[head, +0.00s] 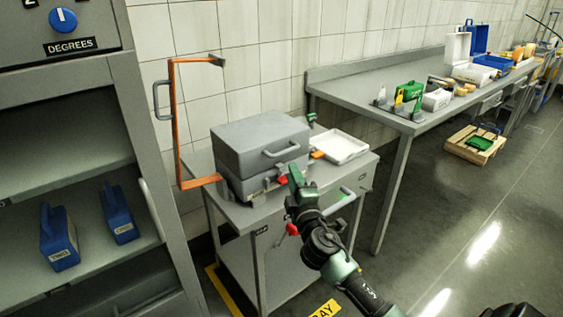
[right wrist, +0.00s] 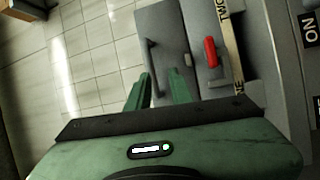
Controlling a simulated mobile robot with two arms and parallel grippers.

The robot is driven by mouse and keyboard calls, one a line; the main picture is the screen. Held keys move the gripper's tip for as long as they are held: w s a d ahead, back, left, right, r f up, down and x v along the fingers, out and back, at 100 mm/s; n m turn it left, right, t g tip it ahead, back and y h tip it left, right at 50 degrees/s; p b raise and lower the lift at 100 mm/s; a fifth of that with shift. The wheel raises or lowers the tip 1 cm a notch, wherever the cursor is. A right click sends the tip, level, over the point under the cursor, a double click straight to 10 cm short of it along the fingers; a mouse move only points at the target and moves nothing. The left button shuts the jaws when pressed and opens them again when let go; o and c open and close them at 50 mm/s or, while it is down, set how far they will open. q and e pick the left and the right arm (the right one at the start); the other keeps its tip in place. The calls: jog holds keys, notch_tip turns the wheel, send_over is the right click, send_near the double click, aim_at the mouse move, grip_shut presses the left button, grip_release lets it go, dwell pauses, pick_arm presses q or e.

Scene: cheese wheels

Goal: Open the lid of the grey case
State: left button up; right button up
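The grey case (head: 258,143) sits on a small grey metal table, its upper part down on the lower part. My left gripper is not in view.
A white tray (head: 340,147) lies right of the case. An orange upright frame (head: 176,120) stands at the table's left. Shelves with blue containers (head: 58,238) are at the left. A long bench (head: 345,88) with several items is behind.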

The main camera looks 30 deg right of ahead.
aim_at(285, 152)
jog(key=shift+n+t, duration=0.4)
jog(key=shift+n, duration=0.1)
jog(key=x, duration=0.6)
jog(key=r+x, duration=0.1)
jog(key=x, duration=0.1)
jog(key=shift+w+a+r, duration=0.1)
jog(key=shift+w+r, duration=0.05)
jog(key=shift+w, duration=0.2)
grip_shut()
dwell(0.6)
